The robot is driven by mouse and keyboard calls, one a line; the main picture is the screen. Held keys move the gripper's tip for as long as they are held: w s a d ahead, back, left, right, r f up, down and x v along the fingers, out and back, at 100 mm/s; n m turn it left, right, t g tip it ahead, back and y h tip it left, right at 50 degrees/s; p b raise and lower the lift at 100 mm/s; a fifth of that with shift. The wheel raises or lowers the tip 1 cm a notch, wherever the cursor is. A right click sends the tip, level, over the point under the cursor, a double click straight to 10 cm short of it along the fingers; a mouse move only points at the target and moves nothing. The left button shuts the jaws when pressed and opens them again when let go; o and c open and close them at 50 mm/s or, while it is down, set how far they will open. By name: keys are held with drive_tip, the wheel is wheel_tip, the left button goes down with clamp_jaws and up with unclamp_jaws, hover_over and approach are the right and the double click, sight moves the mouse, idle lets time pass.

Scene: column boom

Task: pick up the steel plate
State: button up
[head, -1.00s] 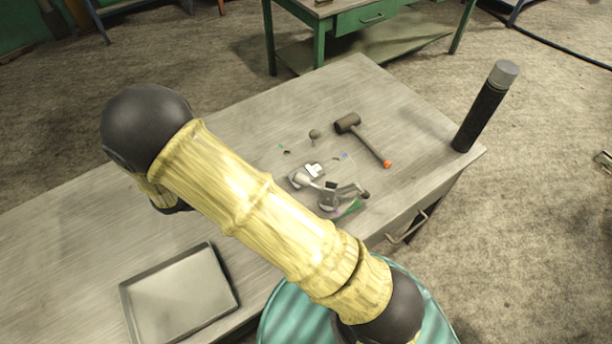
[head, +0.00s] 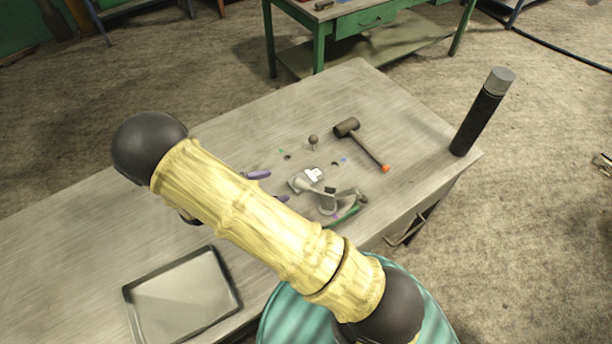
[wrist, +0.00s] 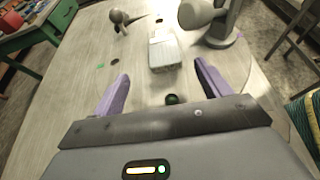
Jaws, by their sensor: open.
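The steel plate appears to be the small pale grey, flat-topped piece (head: 314,173) on the workbench, beside a grey metal fixture (head: 328,200). In the wrist view the plate (wrist: 165,52) lies ahead of and roughly between the fingertips, apart from both. My gripper (wrist: 161,72) is open and empty, with two purple fingers. In the head view my gripper (head: 273,187) shows only its purple fingertips, just left of the plate; my arm hides the rest.
A mallet (head: 347,128), a small round-headed piece (head: 313,140) and a tall black cylinder (head: 478,120) stand or lie on the bench. A shallow tray (head: 127,294) is at the lower left. A small dark green round thing (wrist: 172,99) shows between the fingers' bases.

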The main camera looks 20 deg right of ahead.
sight(308, 177)
drive_tip(key=p+x, duration=0.1)
drive_tip(key=x, duration=0.3)
drive_tip(key=shift+d, duration=0.25)
drive_tip(key=shift+w+d+f, duration=0.15)
drive_tip(key=shift+d+f, duration=0.15)
drive_tip(key=shift+d+r+p, duration=0.1)
drive_tip(key=shift+d+p, duration=0.45)
drive_tip(key=shift+p, duration=0.25)
drive_tip(key=p+x, duration=0.2)
drive_tip(key=x, duration=0.1)
drive_tip(key=shift+d+r, duration=0.1)
drive_tip(key=shift+d, duration=0.2)
drive_tip(key=shift+w+d+f, duration=0.1)
drive_tip(key=shift+d+f, duration=0.2)
drive_tip(key=shift+f, duration=0.05)
drive_tip(key=c, duration=1.5)
